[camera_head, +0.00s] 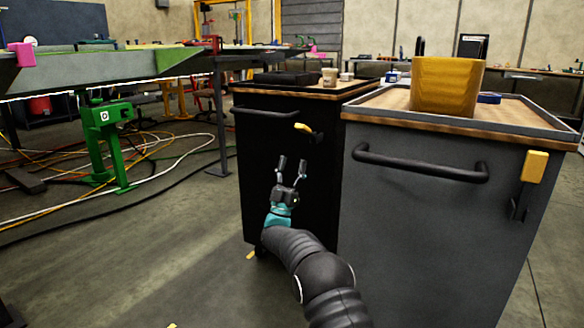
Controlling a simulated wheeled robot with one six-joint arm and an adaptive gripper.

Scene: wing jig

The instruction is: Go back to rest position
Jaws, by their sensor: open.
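My gripper (290,172) is in the lower middle of the head view, at the end of my dark arm. Its two fingers point up and stand apart, with nothing between them. In the picture it lies in front of the dark front of the black cart (262,172). I cannot tell how far the gripper is from that front. My arm reaches in from the bottom edge, right of the middle.
A grey cart (430,240) with a bar handle stands close on the right. A yellow container (447,85) stands on its tray top. A green clamp stand (107,140) and cables (170,160) are on the left. The floor at lower left (130,265) is mostly clear.

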